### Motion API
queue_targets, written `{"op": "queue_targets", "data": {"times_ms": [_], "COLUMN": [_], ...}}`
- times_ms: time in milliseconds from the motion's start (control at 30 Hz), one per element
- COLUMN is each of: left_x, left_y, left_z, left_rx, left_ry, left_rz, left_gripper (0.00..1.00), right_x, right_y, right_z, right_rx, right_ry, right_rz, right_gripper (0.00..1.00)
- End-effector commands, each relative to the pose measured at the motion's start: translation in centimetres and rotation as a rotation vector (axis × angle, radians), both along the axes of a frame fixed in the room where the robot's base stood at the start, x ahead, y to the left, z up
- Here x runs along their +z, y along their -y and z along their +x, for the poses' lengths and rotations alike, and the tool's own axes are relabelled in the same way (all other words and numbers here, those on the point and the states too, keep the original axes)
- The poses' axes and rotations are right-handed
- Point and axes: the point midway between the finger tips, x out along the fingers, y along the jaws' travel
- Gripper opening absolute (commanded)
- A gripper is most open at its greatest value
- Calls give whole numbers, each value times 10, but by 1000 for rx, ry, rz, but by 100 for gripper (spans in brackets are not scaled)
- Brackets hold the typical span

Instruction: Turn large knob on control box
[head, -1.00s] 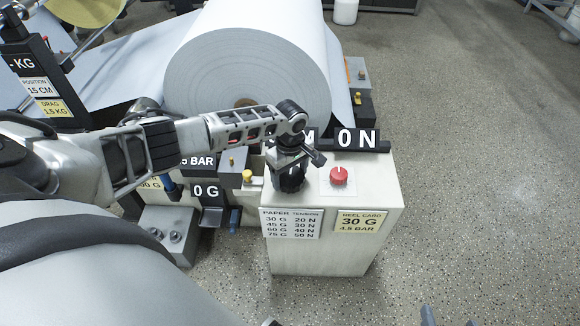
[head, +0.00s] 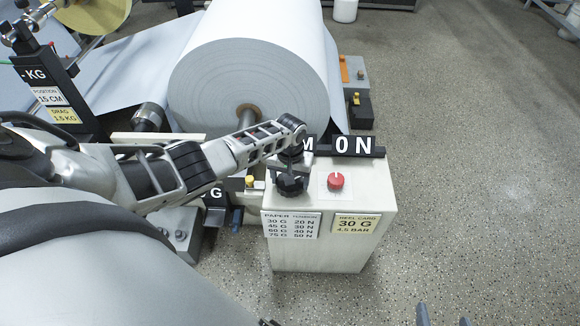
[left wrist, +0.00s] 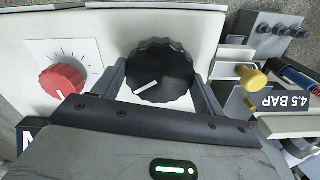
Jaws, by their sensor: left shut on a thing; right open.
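The large black ribbed knob (head: 290,186) with a white pointer line sits on top of the pale control box (head: 318,255). My left gripper (head: 291,172) is over it from above. In the left wrist view, my left gripper's fingers (left wrist: 160,90) lie on either side of the large knob (left wrist: 165,65), shut on it. A smaller red knob (head: 336,181) sits beside it on a white dial plate. A black display (head: 356,146) at the box's back edge reads "0 N". My right gripper (head: 444,317) shows only as two spread, empty fingertips at the bottom edge.
A big paper roll (head: 245,70) stands behind the box. Paper-tension and "30 G, 4.5 BAR" cards (head: 356,223) are on the box's front. In the left wrist view, a yellow knob (left wrist: 252,78) is near the gripper. The floor on the right (head: 480,180) is clear.

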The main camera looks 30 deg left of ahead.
Motion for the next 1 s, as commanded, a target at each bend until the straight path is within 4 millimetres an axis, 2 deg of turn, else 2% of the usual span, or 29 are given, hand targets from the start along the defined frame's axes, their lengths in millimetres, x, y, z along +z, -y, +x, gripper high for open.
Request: {"op": "queue_targets", "data": {"times_ms": [400,1000], "left_x": [0,0], "left_y": [0,0], "left_z": [-1,0], "left_rx": [-230,-276], "left_ry": [-1,0], "left_rz": [-1,0], "left_gripper": [49,49], "right_x": [0,-1], "right_y": [0,0], "right_z": [-1,-2], "right_rx": [2,2], "right_ry": [-5,-6], "right_rz": [-4,-4], "right_gripper": [65,65]}}
